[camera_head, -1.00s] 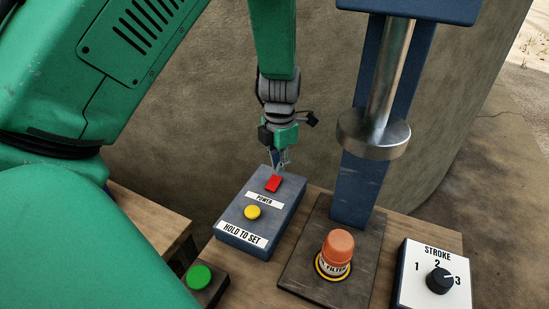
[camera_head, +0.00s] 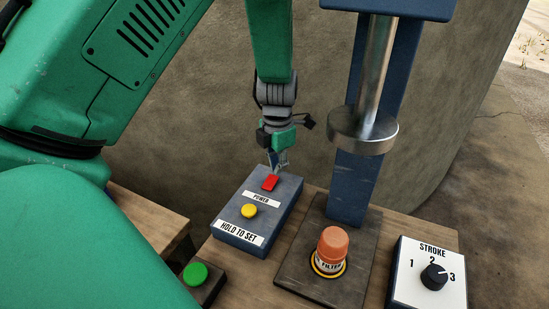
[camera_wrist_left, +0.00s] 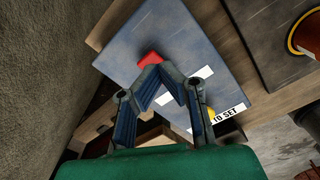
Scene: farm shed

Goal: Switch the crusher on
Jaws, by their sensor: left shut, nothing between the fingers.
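The crusher (camera_head: 364,150) has a blue frame and a steel ram above an orange-topped filter (camera_head: 333,248). The blue control box (camera_head: 280,215) carries a red power switch (camera_head: 270,182) and a yellow button (camera_head: 249,210) marked HOLD TO SET. My left gripper (camera_head: 280,168) is shut and empty, pointing down at the far end of the box by the red switch. In the left wrist view the closed fingertips (camera_wrist_left: 158,70) overlap the lower part of the red switch (camera_wrist_left: 150,58). I cannot tell whether they touch it. My right gripper is not in view.
A white stroke box (camera_head: 410,280) with a black dial (camera_head: 434,276) stands at the right, its pointer toward 3. A green button (camera_head: 196,273) sits at the lower left. A curved wall rises behind the wooden table (camera_head: 260,280).

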